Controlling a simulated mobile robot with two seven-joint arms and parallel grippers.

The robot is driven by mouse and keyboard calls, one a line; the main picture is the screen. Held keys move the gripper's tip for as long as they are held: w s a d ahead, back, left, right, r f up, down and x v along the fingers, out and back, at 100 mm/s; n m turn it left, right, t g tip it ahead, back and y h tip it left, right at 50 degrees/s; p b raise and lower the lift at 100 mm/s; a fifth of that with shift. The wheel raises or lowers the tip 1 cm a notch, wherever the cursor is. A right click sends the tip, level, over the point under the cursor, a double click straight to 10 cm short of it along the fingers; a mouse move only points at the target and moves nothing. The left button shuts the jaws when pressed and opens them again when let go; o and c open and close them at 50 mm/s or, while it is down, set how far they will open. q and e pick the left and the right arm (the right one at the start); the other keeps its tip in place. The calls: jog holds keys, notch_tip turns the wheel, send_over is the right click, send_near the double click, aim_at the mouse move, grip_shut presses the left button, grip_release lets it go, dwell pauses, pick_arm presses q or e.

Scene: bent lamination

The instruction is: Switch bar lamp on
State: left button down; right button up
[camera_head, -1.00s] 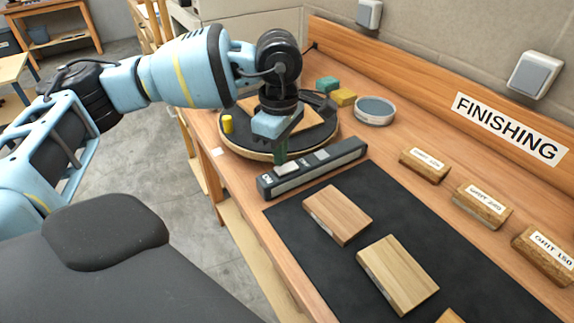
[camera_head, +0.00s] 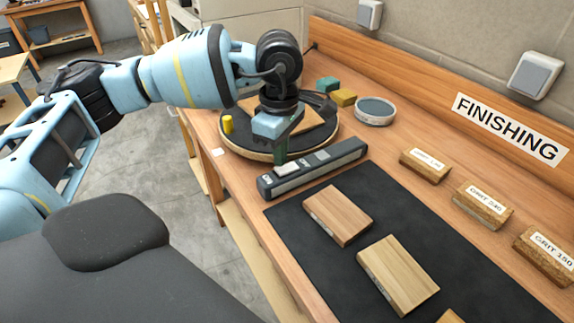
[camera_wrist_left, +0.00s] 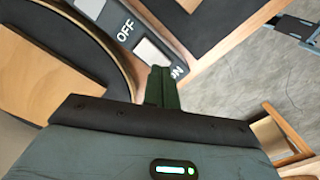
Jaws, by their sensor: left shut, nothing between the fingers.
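The bar lamp (camera_head: 343,157) is a long dark grey bar lying on the bench along the far edge of the black mat. Its near-left end carries a pale slider switch (camera_head: 287,168), which also shows in the left wrist view (camera_wrist_left: 151,52) between the OFF and ON markings. My left gripper (camera_head: 281,160) points down over this end of the bar. In the left wrist view its green fingers (camera_wrist_left: 161,72) are shut and empty, with tips at the slider's ON-side edge. I cannot tell whether they touch it. My right gripper is not in view.
A round turntable (camera_head: 233,143) holding a wooden piece stands behind the bar. Wood blocks (camera_head: 338,214) lie on the black mat (camera_head: 310,255). Labelled grit blocks (camera_head: 425,166) line the right. A round tin (camera_head: 375,109) and coloured blocks (camera_head: 343,97) are at the back.

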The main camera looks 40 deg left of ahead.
aim_at(281, 169)
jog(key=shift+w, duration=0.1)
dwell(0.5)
